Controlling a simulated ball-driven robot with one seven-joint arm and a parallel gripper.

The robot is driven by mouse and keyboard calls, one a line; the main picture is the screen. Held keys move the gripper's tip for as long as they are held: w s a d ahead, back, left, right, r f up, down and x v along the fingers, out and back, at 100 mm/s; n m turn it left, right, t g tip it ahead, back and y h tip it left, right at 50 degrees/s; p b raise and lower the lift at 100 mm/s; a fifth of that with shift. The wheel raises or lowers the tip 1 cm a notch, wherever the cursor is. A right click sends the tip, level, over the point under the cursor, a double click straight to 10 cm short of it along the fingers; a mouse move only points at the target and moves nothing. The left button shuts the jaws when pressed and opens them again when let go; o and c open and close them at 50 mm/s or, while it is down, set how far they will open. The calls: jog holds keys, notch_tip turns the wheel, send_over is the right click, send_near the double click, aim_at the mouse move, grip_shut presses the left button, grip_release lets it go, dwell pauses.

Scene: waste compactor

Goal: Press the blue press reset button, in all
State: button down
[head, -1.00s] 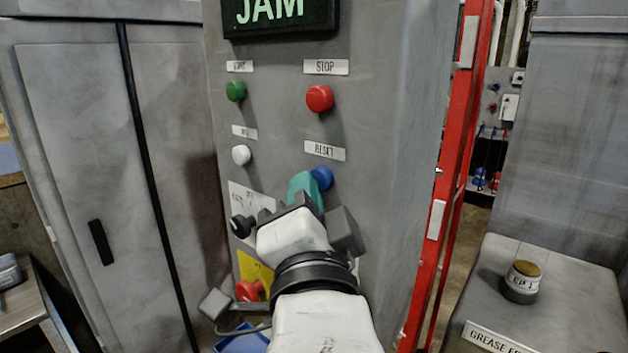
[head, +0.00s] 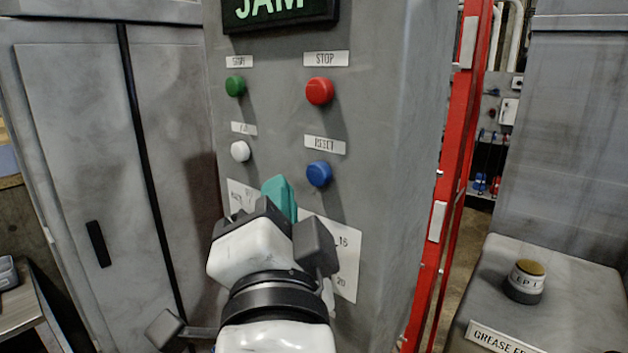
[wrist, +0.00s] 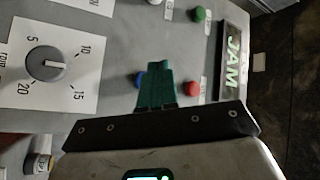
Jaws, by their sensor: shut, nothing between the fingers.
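The blue button (head: 319,173) sits on the grey control panel (head: 385,130), below a label reading RESET. It shows fully in the head view, and in the wrist view the blue button (wrist: 140,80) is partly hidden behind my fingers. My gripper (head: 279,190) has teal fingers that are shut and empty. In the head view the fingertips are left of and a little below the blue button, apart from it in the picture. In the wrist view the teal fingers (wrist: 156,80) point at the panel; their distance from it is hard to tell.
A red button (head: 319,91) is above the blue one, with a green button (head: 235,86) and a white button (head: 240,151) to the left. A lit JAM display (head: 280,14) is on top. A dial (wrist: 47,63) shows in the wrist view. A red frame (head: 460,130) stands at right.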

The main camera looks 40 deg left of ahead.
jog(key=shift+s+a+b, duration=0.1)
jog(key=shift+s+b, duration=0.3)
jog(key=shift+s, duration=0.85)
jog(key=shift+s+f, duration=0.1)
